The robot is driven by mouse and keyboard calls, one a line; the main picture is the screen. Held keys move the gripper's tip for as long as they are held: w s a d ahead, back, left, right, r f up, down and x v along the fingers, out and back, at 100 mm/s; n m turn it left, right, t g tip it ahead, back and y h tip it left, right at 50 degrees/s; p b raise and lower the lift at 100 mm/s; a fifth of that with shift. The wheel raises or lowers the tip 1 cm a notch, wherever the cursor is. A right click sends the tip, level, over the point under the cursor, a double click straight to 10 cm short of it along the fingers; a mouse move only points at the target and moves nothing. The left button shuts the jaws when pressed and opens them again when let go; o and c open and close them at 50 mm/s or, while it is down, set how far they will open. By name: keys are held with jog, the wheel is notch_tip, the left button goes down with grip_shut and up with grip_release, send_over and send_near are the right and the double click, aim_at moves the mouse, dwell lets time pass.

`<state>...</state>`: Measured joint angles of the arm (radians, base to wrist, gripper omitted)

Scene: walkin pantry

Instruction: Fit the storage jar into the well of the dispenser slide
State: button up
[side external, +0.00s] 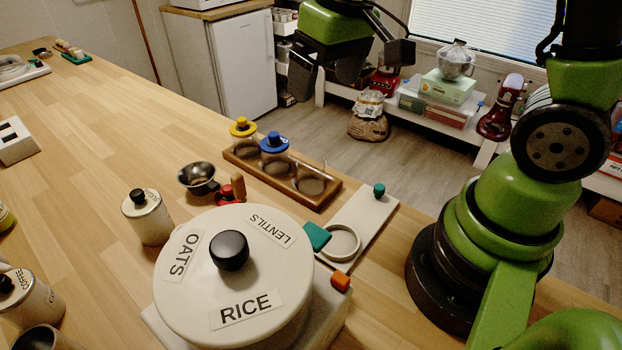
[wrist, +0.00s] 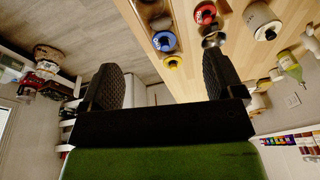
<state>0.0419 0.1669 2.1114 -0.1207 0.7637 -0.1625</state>
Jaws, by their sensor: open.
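A wooden rack (side external: 258,169) on the counter holds clear storage jars, one with a yellow lid (side external: 243,127) and one with a blue lid (side external: 274,142). A clear round shape without a lid (side external: 310,180) sits at the rack's near end. The pale dispenser slide (side external: 372,213) lies right of the rack, with a ring-shaped well (side external: 341,243) that looks empty. My gripper (side external: 345,70) is open and empty, raised beyond the rack. In the wrist view, the yellow lid (wrist: 173,62) and blue lid (wrist: 163,41) show beyond the open fingers (wrist: 163,80).
A large round dispenser (side external: 185,318) labelled OATS, LENTILS and RICE stands beside the slide. A metal bowl (side external: 198,178), a red item (side external: 230,197) and a cream canister (side external: 150,220) stand left of the rack. The counter's left middle is clear.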

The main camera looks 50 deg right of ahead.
notch_tip(320, 180, down, 8)
jog(key=w+d+n+g, duration=0.1)
jog(key=w+g, duration=0.1)
jog(key=w, duration=0.1)
send_over(311, 170)
jog(key=s+a, duration=0.2)
notch_tip(311, 170, down, 6)
jog(key=shift+n, duration=0.3)
jog(key=shift+w+f, duration=0.15)
jog(key=shift+f, duration=1.3)
jog(key=shift+w+f, duration=0.1)
jog(key=shift+f, duration=1.35)
jog(key=c, duration=1.1)
jog(key=shift+r, duration=0.1)
